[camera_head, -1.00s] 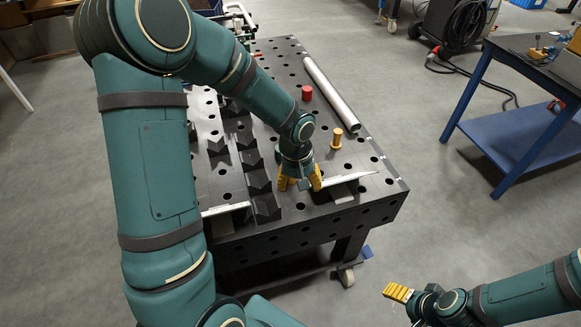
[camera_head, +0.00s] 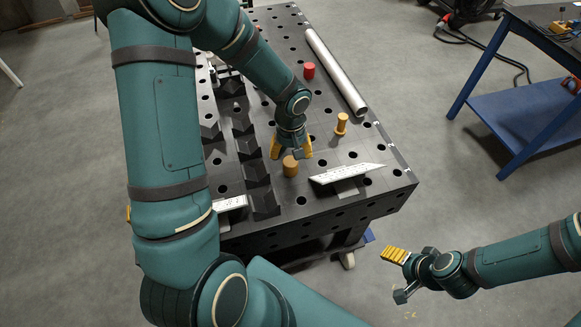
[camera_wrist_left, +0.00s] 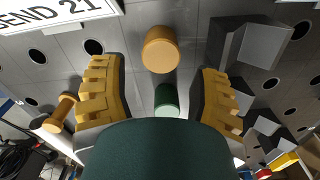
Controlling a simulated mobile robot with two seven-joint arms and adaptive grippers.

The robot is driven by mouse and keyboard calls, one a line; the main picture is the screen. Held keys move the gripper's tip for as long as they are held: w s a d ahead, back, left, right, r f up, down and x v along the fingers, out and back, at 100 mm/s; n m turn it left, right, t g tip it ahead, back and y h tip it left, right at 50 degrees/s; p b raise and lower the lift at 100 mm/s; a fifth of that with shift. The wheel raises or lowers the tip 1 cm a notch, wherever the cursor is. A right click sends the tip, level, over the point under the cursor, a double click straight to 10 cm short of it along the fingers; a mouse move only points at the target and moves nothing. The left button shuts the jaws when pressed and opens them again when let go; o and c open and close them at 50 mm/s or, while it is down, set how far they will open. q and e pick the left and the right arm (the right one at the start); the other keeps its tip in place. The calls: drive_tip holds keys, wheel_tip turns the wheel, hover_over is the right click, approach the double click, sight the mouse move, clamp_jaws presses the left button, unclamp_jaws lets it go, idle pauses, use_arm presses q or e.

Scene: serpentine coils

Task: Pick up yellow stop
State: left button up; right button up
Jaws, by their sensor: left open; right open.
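A short orange-yellow cylindrical stop (camera_head: 290,167) stands near the front of the dark perforated table (camera_head: 300,202). In the left wrist view this stop (camera_wrist_left: 161,50) lies just beyond my fingertips, between their lines. A second yellow stop (camera_head: 341,124), taller with a wider head, stands farther right; it shows at the left of the wrist view (camera_wrist_left: 60,112). My left gripper (camera_head: 291,151) is open and empty, just behind the near stop. A green cylinder (camera_wrist_left: 167,100) shows between its fingers. My right gripper (camera_head: 400,276) is open and empty, off the table at lower right.
A white labelled plate (camera_head: 347,173) is right of the near stop. Dark angled blocks (camera_head: 257,171) stand in a row to its left. A red cylinder (camera_head: 309,70) and a long metal tube (camera_head: 335,72) are farther back. A blue table (camera_head: 525,120) stands at right.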

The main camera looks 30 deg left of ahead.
sight(291, 161)
use_arm(q)
drive_tip(key=shift+s+f+b, duration=0.1)
drive_tip(key=shift+f+b, duration=0.3)
drive_tip(key=shift+f, duration=3.15)
clamp_jaws()
